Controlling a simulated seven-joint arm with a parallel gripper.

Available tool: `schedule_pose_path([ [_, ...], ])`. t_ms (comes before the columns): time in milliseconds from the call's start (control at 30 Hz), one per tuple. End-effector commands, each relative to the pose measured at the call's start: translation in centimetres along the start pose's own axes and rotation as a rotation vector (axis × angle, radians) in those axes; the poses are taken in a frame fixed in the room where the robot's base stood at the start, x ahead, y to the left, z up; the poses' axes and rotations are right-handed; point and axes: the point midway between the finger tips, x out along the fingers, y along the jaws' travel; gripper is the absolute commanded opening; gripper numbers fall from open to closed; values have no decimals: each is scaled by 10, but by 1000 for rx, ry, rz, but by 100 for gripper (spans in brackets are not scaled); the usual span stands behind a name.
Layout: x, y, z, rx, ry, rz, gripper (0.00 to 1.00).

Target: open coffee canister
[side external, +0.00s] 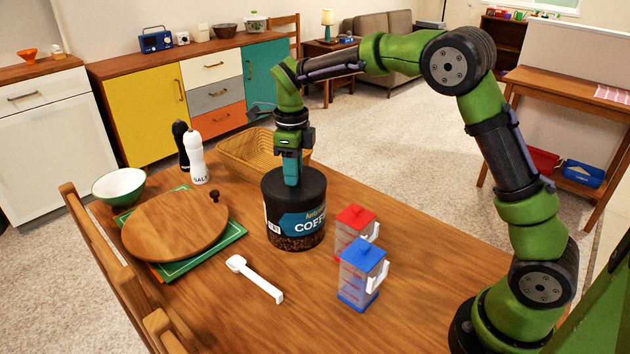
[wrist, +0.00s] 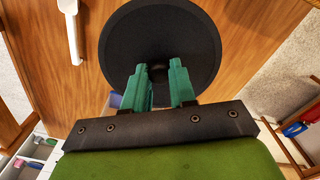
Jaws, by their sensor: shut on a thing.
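The coffee canister (side external: 296,222) stands upright on the wooden table, with a black lid (side external: 294,184) on top and a blue label reading COFFEE. My gripper (side external: 291,180) points straight down onto the middle of the lid. In the wrist view the round black lid (wrist: 190,40) fills the upper middle, and the teal fingers of my gripper (wrist: 160,85) reach to a small raised part at its centre. The fingers are shut on the lid there, with a gap between them. The exact grip on the raised part is partly hidden by the fingers. The lid appears seated on the canister.
A white scoop (side external: 255,279) lies in front of the canister. Red-lidded (side external: 354,230) and blue-lidded (side external: 362,274) containers stand close at its right. A round wooden board (side external: 175,226), salt shaker (side external: 197,158), bowl (side external: 120,186) and wicker basket (side external: 240,158) surround it. The table's right side is clear.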

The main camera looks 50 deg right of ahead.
Motion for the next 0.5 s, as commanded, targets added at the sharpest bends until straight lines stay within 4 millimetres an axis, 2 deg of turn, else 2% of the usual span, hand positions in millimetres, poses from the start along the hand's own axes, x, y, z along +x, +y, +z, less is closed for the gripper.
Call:
schedule_pose_path([
  [500,-26,0,0,0,0,-1,1],
])
